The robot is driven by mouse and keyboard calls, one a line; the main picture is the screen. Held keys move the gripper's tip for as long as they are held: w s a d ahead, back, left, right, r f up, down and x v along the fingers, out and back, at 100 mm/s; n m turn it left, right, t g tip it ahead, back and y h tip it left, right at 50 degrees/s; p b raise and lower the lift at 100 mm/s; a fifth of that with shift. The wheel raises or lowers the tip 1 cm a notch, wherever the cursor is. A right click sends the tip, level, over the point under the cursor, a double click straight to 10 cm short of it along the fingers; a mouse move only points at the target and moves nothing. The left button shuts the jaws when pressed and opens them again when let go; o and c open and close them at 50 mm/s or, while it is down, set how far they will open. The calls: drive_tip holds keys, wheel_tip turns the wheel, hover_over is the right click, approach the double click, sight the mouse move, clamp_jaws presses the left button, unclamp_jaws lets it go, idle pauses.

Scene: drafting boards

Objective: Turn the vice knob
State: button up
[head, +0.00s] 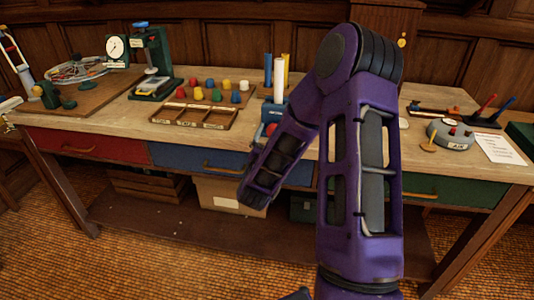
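I cannot pick out the vice knob with certainty. A blue piece with a red part (270,129) stands at the bench's front edge, partly hidden behind my purple arm. A small metal fitting (8,112) is at the bench's far left edge, cut off by the picture and too small to identify. My arm rises on the right, bends at the top and comes down in front of the bench. No gripper fingers show, so I cannot see whether my gripper holds anything.
The wooden bench (110,122) has red, blue and green drawers. A compartment tray (193,116) and coloured pegs (213,95) sit mid-bench. A dial-gauge stand (155,65) is behind left. A round grey device (450,134) and paper (498,149) lie right. Boxes stand underneath.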

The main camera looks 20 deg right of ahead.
drive_tip(key=p+v, duration=0.8)
drive_tip(key=v, duration=0.8)
drive_tip(key=shift+a, duration=0.15)
drive_tip(key=shift+s, duration=0.2)
